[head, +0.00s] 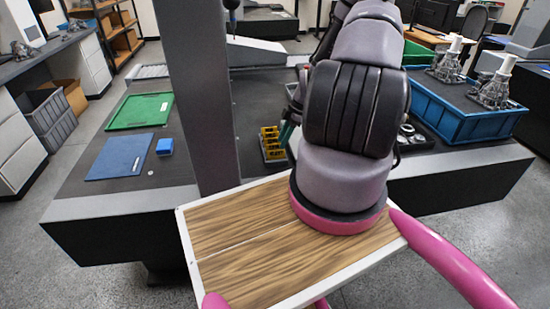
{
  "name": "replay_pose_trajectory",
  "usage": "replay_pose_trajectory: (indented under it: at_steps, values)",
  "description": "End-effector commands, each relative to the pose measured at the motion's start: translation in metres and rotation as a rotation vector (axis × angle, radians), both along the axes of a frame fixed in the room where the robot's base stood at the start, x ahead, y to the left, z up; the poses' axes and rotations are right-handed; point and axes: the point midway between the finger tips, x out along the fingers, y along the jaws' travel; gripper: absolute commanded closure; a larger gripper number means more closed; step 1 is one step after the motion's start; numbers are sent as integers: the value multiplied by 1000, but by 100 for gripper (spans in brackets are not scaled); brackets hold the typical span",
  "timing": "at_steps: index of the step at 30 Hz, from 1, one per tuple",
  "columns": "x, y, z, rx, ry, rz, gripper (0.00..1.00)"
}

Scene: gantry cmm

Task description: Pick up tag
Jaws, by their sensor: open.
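I cannot make out a tag for certain. My gripper (287,128) shows only in part, at the left edge of my arm, as a narrow dark and teal shape; the arm hides the rest. It is open, above or beside a small dark tray (275,156) that holds several yellow pieces (269,139). I cannot tell whether it touches anything there.
A grey post (203,90) stands left of my arm. On the dark table (110,187) lie a green tray (140,110), a blue mat (120,156) and a blue block (165,146). A blue crate (455,118) with metal parts stands at the right.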

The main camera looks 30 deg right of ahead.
Motion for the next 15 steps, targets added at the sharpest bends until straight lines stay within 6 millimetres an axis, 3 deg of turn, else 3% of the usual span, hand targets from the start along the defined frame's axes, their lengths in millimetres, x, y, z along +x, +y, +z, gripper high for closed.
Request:
replay_pose_trajectory:
  at_steps: [8, 15]
  values:
    - [4, 10, -23, 1, 2, 1, 59]
    - [10, 22, -56, 1, 2, 0, 59]
